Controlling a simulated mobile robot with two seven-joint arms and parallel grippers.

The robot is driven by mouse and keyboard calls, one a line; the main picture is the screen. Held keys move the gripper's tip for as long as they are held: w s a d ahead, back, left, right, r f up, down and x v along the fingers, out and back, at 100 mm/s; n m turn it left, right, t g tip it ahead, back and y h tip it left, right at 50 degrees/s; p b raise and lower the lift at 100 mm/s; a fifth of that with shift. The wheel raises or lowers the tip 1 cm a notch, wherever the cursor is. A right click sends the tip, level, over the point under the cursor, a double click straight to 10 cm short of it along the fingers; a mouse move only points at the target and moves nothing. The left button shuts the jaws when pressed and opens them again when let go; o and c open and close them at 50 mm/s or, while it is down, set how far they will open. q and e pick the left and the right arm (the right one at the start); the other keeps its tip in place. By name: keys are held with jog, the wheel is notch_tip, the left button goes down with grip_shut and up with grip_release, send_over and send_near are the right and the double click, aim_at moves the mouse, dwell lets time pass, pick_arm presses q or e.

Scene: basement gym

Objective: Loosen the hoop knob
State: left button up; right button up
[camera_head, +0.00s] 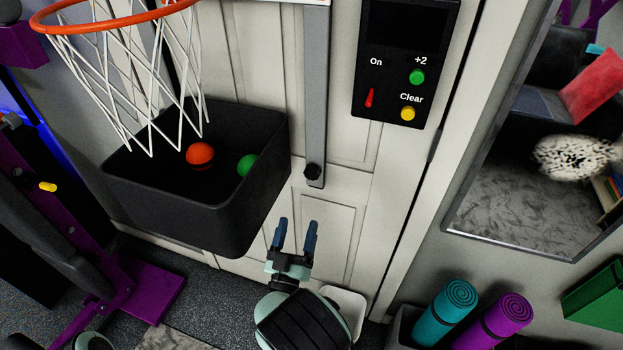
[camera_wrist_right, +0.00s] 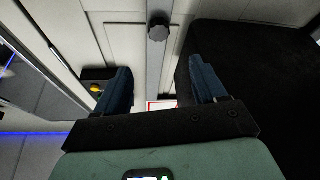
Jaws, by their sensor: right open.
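The hoop knob (camera_head: 312,171) is a small dark knob at the lower end of a grey vertical bar (camera_head: 317,100) on the white door. In the right wrist view the knob (camera_wrist_right: 158,27) is round with a ridged edge and lies ahead, between and beyond the fingertips. My right gripper (camera_head: 295,226) is open and empty, just below the knob and apart from it. Its two blue fingers also show in the right wrist view (camera_wrist_right: 162,85). The orange hoop (camera_head: 120,18) with a white net hangs at the upper left. My left gripper is not in view.
A black bin (camera_head: 210,220) with an orange and a green ball is left of the knob. A black scoreboard panel (camera_head: 400,70) is at the upper right. Teal and purple rolled mats (camera_head: 455,297) stand at the lower right. The door around the knob's right side is clear.

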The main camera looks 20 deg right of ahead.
aim_at(311, 174)
jog(key=p+x, duration=0.1)
jog(key=x, duration=1.1)
jog(key=shift+w+d, duration=0.25)
jog(key=shift+w, duration=0.05)
jog(key=c, duration=1.1)
jog(key=shift+o, duration=0.2)
